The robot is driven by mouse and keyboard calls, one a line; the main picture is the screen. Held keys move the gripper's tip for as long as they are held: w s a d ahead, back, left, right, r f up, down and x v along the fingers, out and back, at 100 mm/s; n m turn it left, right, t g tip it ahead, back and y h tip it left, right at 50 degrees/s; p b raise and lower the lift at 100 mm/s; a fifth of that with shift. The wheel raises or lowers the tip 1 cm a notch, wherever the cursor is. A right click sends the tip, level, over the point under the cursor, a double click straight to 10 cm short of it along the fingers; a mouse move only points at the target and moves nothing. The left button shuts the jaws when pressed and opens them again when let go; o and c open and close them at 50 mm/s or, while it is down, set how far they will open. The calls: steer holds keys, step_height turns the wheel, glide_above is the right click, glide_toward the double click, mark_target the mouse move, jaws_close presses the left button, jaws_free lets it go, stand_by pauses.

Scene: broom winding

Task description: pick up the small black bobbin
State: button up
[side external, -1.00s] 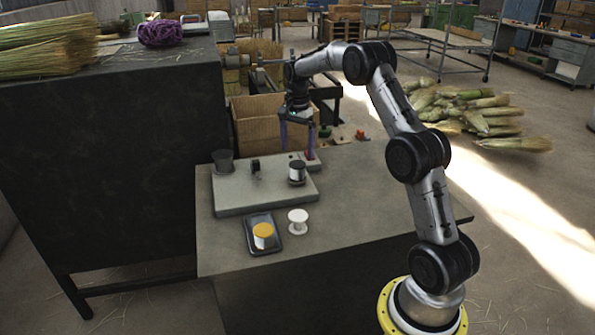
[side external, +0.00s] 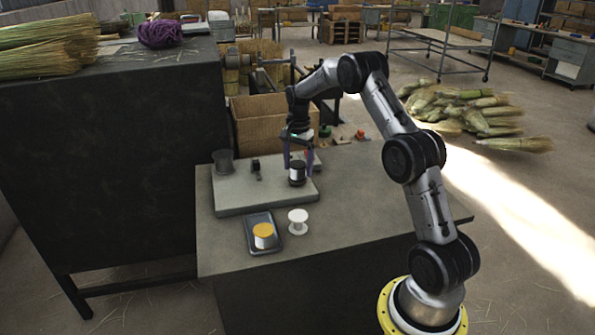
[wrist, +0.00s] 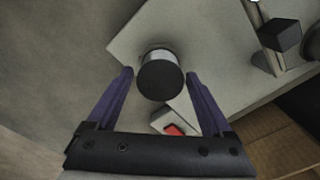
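The small black bobbin (side external: 297,174) has a dark round top and a pale body. It stands upright on the right part of the raised grey slab (side external: 240,203). My gripper (side external: 297,166) is open above the slab, with one purple finger on each side of the bobbin in the side view. In the wrist view the bobbin's dark top (wrist: 160,81) lies between the two fingertips of my gripper (wrist: 159,73), with a visible gap on each side. Its body is partly hidden by its top there.
A dark cup (side external: 223,162) and a small black block (side external: 256,163) stand on the slab to the left. A tray (side external: 258,219) holding a yellow-topped spool (side external: 263,236) and a white spool (side external: 298,221) are in front.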

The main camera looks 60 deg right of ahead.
jaws_close()
steer(key=shift+r, duration=0.1)
